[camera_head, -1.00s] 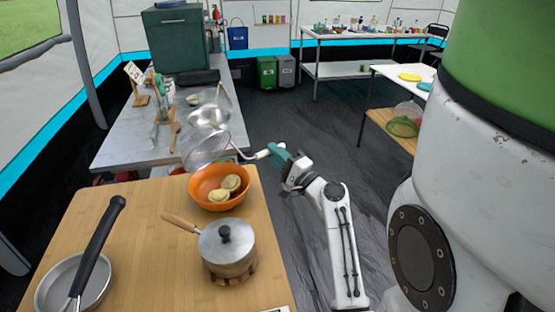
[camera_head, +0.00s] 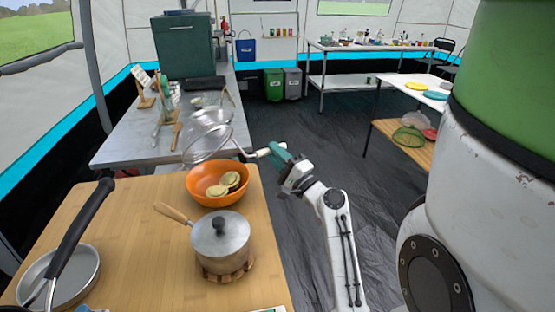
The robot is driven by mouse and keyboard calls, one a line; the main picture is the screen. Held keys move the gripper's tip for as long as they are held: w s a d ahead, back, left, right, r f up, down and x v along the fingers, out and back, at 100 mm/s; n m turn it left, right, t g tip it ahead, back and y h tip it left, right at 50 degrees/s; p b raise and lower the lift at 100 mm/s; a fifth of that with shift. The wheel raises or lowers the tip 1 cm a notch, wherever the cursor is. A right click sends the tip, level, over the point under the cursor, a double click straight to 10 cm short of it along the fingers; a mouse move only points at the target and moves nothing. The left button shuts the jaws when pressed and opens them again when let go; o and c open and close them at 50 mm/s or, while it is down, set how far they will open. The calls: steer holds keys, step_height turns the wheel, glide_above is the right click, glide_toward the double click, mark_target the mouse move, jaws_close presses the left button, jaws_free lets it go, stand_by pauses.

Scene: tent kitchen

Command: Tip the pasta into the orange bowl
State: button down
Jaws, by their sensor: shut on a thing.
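The orange bowl (camera_head: 205,200) stands on the wooden table near its far right edge. Pasta pieces (camera_head: 231,179) lie in it, pale and rounded. My gripper (camera_head: 277,153) is to the right of the bowl, shut on the handle of a wire strainer (camera_head: 204,150). The strainer is tilted on its side above the far side of the bowl, its mesh apart from the bowl. I see no pasta in the mesh.
A lidded pot (camera_head: 221,246) with a wooden handle sits on a trivet in front of the bowl. A frying pan (camera_head: 72,271) is at the left. The metal counter (camera_head: 120,150) behind holds utensils. The wooden table (camera_head: 110,225) is clear between pan and bowl.

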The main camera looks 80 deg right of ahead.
steer(key=shift+f+t+h+b, duration=0.25)
steer(key=shift+t+h+b, duration=0.05)
steer(key=shift+b, duration=1.15)
stand_by(0.6)
